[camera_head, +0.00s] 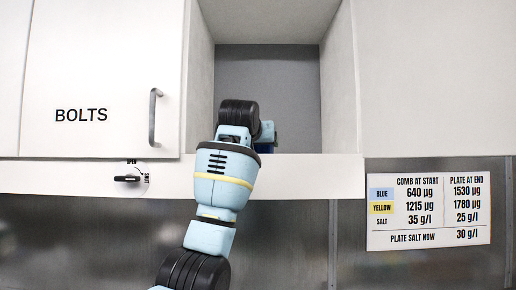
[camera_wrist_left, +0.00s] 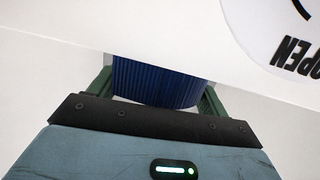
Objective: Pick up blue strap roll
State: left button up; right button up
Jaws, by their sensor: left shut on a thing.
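The blue strap roll (camera_wrist_left: 155,82) shows in the left wrist view as a ridged dark blue body between the two green fingers of my left gripper (camera_wrist_left: 157,98). The fingers are shut on its sides. A white panel edge hides its upper part in that view. In the head view my left arm reaches up into the open cupboard bay (camera_head: 270,95). The arm hides most of the gripper and the roll there; only a small dark blue patch shows behind the wrist. My right gripper is not in view.
A closed BOLTS door (camera_head: 95,75) with a grey handle (camera_head: 153,117) is left of the bay. A white ledge (camera_head: 310,175) runs below it, with a black turn knob (camera_head: 127,179). A notice (camera_head: 428,211) hangs lower right. The bay looks otherwise empty.

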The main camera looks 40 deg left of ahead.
pick_arm(q)
jog(key=shift+r, duration=0.1)
jog(key=shift+r, duration=1.65)
jog(key=shift+s+r, duration=0.15)
jog(key=s+a+f+v, duration=0.1)
jog(key=v, duration=1.4)
jog(key=shift+s+f, duration=0.3)
jog(key=shift+s, duration=0.1)
jog(key=shift+a, duration=0.15)
